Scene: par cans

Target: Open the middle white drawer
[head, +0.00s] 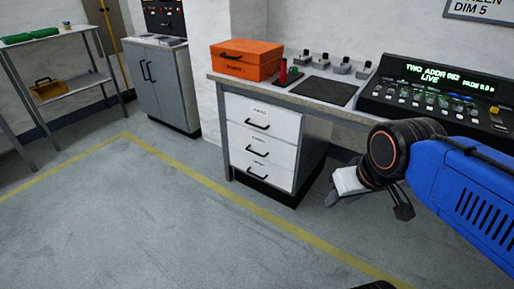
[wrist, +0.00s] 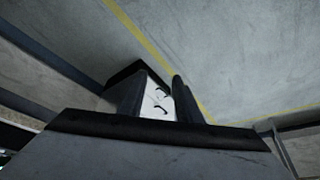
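The white drawer unit stands under the desk in the head view, with three drawers stacked, each with a black bar handle. The middle white drawer (head: 262,152) looks shut, flush with the drawers above and below. Part of the drawer unit (wrist: 153,97) shows small and tilted in the wrist view, with two dark handles. My gripper (head: 335,197) is to the right of the unit in the head view, apart from the handles.
The desk (head: 216,77) carries an orange box (head: 246,60), a dark mat (head: 324,91) and a lit control console (head: 440,95). A grey cabinet (head: 160,80) stands further left. The floor before the drawers is clear, crossed by a yellow line (head: 215,186).

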